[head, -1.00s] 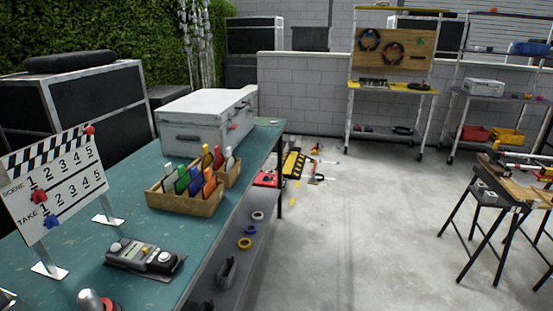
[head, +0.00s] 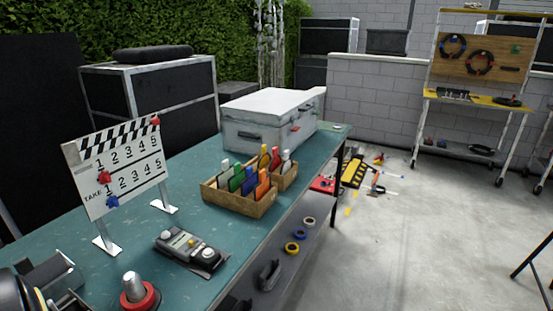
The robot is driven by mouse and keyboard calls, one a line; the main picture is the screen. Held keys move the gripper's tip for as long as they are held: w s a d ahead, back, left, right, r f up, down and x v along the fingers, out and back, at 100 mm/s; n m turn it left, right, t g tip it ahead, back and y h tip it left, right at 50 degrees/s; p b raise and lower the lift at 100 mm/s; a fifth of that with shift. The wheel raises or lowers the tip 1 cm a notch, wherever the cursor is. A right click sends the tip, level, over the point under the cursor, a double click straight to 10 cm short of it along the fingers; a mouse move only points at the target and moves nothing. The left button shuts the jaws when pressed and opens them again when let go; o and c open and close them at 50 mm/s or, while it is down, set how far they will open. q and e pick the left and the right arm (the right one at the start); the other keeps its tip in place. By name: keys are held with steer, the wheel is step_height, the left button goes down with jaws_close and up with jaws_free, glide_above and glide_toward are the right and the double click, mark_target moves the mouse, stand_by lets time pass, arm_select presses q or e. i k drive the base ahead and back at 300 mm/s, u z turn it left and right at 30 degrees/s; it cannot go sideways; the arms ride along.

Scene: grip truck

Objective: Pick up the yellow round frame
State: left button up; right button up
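A small yellow ring (head: 291,248), like a roll of tape, lies on the lower shelf under the green table. It is the only clearly round yellow thing I see, and I cannot tell if it is the yellow round frame. A blue ring (head: 299,235) and a pale ring (head: 309,221) lie behind it in a row. At the bottom left corner a dark rounded object (head: 8,292) with some yellow beside it is cut off by the picture edge.
The green table (head: 215,160) holds a clapperboard (head: 118,165), a grey case (head: 270,120), a wooden box (head: 240,204) of coloured cards, a grey device (head: 188,248) and a red-based knob (head: 138,292). Clear concrete floor (head: 430,230) lies to the right.

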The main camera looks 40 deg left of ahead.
mark_target(265, 158)
steer(key=i, duration=1.8)
